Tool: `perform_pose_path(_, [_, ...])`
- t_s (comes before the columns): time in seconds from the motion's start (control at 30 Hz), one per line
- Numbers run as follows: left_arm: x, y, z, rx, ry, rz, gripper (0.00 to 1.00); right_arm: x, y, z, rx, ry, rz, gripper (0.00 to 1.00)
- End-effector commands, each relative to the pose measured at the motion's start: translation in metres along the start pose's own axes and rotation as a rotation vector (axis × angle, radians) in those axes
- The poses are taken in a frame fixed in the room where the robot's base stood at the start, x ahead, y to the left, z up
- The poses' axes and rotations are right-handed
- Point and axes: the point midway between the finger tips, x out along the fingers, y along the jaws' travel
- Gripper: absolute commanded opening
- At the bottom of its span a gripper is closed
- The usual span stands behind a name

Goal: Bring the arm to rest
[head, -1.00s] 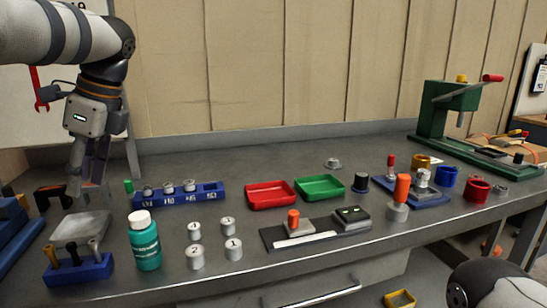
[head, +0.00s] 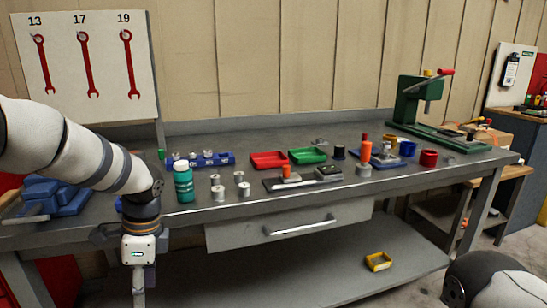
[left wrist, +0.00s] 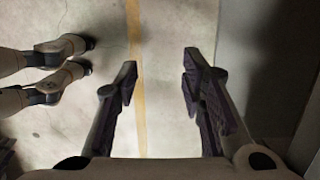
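My left arm comes in from the left in the head view and hangs down in front of the workbench (head: 240,222). Its wrist is below the bench top, and the fingers run off the bottom edge of the head view. In the left wrist view my left gripper (left wrist: 158,85) is open and empty, with its two fingers apart over the bare floor. Part of my right arm shows at the lower right of the head view, but its gripper is out of view.
The bench top holds a teal bottle (head: 184,184), a red tray (head: 268,160), a green tray (head: 307,155), several metal weights and a green press (head: 408,103). A blue vise (head: 55,194) sits at the left end. A yellow bin (head: 378,261) is on the lower shelf.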

Motion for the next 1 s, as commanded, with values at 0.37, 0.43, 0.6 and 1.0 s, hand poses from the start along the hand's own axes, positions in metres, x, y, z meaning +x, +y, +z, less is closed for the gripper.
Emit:
perform_pose_path(0.37, [0.212,0.242,-0.034,-0.668,0.152,0.27,0.36,-0.011,0.0,-0.005,0.0,0.028,-0.001,0.45])
perform_pose_path(0.43, [0.228,0.297,-0.018,-0.848,0.124,0.298,0.36,-0.013,0.0,-0.006,0.001,0.033,-0.002,0.45])
perform_pose_path(0.6, [0.23,0.385,0.028,-1.18,0.033,0.281,0.36,-0.016,-0.001,-0.008,0.001,0.043,-0.002,0.45])
perform_pose_path(1.0, [0.223,0.41,0.048,-1.295,-0.002,0.249,0.36,-0.017,-0.001,-0.008,0.001,0.044,-0.002,0.45])
